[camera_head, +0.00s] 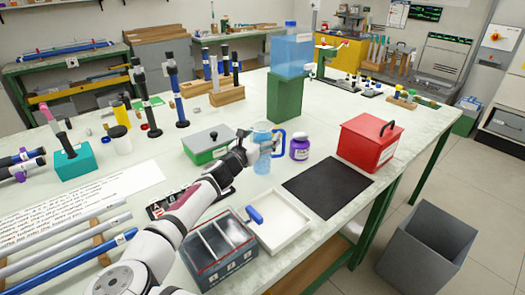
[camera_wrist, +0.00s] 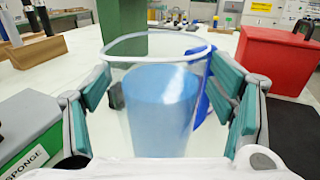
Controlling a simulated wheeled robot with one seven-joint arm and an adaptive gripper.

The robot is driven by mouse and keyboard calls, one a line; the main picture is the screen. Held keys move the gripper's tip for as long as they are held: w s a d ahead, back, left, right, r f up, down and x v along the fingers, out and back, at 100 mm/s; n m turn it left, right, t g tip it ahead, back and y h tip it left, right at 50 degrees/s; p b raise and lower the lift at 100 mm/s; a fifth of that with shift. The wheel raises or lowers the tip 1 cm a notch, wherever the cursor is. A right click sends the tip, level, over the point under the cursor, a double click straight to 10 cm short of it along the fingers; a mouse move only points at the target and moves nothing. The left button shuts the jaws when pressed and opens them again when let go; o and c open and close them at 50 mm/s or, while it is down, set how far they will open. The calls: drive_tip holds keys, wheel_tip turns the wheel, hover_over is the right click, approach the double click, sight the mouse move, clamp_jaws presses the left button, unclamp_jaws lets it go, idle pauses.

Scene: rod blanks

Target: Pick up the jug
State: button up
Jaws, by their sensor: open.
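The jug (camera_head: 262,158) is clear with blue contents and a blue handle (camera_head: 280,142). It stands upright on the pale table, just beyond the end of my arm. My gripper (camera_head: 250,146) is open at the jug. In the wrist view the jug (camera_wrist: 160,110) fills the space between the two teal-padded fingers, its open rim toward the camera. Its blue handle (camera_wrist: 203,88) is on the right, close to the right finger. I cannot tell whether either pad touches the jug. My gripper partly hides the jug's left side in the head view.
A green sponge box (camera_head: 208,146) is close on the left. A purple-labelled jar (camera_head: 299,148) is close on the right, with a red box (camera_head: 368,143) farther right. A green stand (camera_head: 285,97) is behind. A black mat (camera_head: 327,187) and white tray (camera_head: 286,232) lie in front.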

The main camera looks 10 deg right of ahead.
clamp_jaws()
drive_tip(key=shift+r, duration=0.1)
idle(0.3)
